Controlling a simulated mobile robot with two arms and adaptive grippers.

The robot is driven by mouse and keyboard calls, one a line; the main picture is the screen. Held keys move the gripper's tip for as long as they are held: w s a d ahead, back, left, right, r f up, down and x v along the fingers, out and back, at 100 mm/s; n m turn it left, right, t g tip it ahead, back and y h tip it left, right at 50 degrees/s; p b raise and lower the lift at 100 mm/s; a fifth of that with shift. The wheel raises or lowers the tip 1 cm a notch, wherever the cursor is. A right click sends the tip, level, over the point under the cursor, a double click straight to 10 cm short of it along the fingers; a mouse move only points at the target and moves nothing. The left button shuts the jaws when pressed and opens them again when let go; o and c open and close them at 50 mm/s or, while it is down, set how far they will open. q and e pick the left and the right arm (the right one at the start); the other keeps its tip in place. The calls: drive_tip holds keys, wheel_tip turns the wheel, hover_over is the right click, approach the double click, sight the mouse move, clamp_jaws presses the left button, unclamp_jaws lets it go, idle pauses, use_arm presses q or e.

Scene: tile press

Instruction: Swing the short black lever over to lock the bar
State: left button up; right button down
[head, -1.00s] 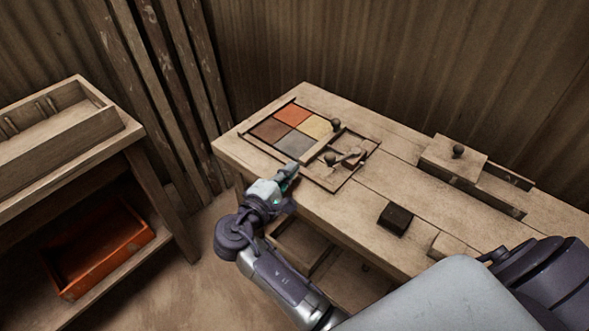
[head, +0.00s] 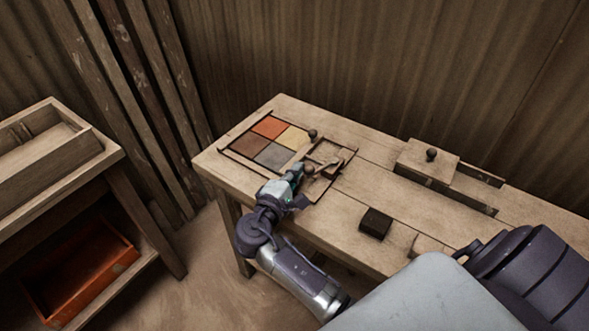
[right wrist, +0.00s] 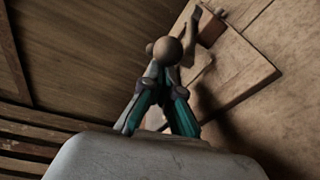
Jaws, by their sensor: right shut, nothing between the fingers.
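The wooden press frame holds several coloured tiles (head: 270,141) at the left end of the bench. I cannot clearly tell the short black lever apart from these small parts. My right gripper (head: 299,175) is shut and empty, right by the near knob. In the right wrist view the fingertips (right wrist: 163,88) are just below a round knob (right wrist: 168,50); contact is unclear. My left gripper is not in view.
A second dark knob (head: 312,133) stands at the tiles' right corner. A black block (head: 375,223) lies on the bench (head: 350,200). A wooden block with a knob (head: 428,160) sits farther right. A shelf with an orange bin (head: 80,272) stands at the left.

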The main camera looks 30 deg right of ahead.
sight(307, 174)
drive_tip(key=shift+s+r+n+t+y+p, duration=0.15)
drive_tip(key=shift+s+n+t+y+p, duration=0.75)
drive_tip(key=shift+s+n+t+p, duration=0.25)
drive_tip(key=shift+s+d+n+t+y+p, duration=0.2)
drive_tip(key=shift+s+n+t+y+p, duration=0.35)
drive_tip(key=shift+t+y, duration=0.25)
drive_tip(key=s+n+t+y, duration=0.1)
drive_tip(key=s+d+n+t+y, duration=0.1)
drive_tip(key=y, duration=0.1)
drive_tip(key=shift+s+n, duration=0.2)
drive_tip(key=shift+n, duration=0.2)
drive_tip(key=shift+s+d, duration=0.15)
drive_tip(key=shift+s, duration=0.3)
drive_tip(key=shift+d, duration=0.1)
drive_tip(key=shift+w+f, duration=0.1)
drive_tip(key=shift+f, duration=0.1)
